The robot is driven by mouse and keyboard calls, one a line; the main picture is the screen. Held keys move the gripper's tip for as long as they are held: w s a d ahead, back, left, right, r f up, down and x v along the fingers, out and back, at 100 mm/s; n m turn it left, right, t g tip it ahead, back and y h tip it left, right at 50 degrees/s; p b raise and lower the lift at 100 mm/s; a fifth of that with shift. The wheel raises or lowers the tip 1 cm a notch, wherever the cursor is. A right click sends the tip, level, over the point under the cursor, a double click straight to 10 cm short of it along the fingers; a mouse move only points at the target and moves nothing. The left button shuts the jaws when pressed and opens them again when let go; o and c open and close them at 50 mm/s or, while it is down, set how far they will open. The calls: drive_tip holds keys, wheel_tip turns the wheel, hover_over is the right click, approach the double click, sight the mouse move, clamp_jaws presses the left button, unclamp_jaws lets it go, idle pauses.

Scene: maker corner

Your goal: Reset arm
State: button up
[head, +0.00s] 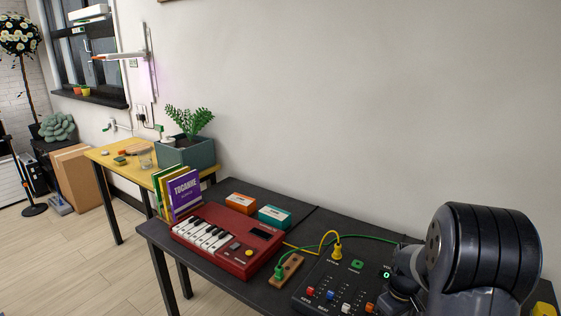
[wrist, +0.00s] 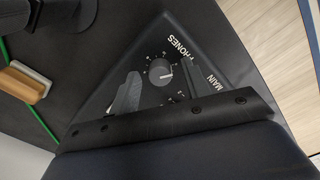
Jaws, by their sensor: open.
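How far the fingertips are from the panel is hard to tell. In the head view my arm stands at the lower right and hides part of the mixer (head: 322,283), and my gripper is hidden there.
A red keyboard (head: 238,261) stands left of the mixer on the dark table (head: 152,232). Behind it are an orange box (head: 240,203), a teal box (head: 274,216) and upright books (head: 183,191). A yellow table (head: 109,157) with a planter is further left. The wall above is clear.

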drive_tip(key=shift+m, duration=0.3)
drive_tip(key=shift+r, duration=0.1)
wheel_tip(320, 180, up, 10)
wheel_tip(320, 180, down, 10)
drive_tip(key=shift+f, duration=0.1)
drive_tip(key=m, duration=0.5)
drive_tip(key=m+p, duration=0.1)
drive_tip(key=m, duration=1.1)
drive_tip(key=shift+m+p, duration=0.3)
drive_tip(key=shift+p, duration=0.1)
drive_tip(key=m+p, duration=0.1)
drive_tip(key=m, duration=0.5)
idle(0.5)
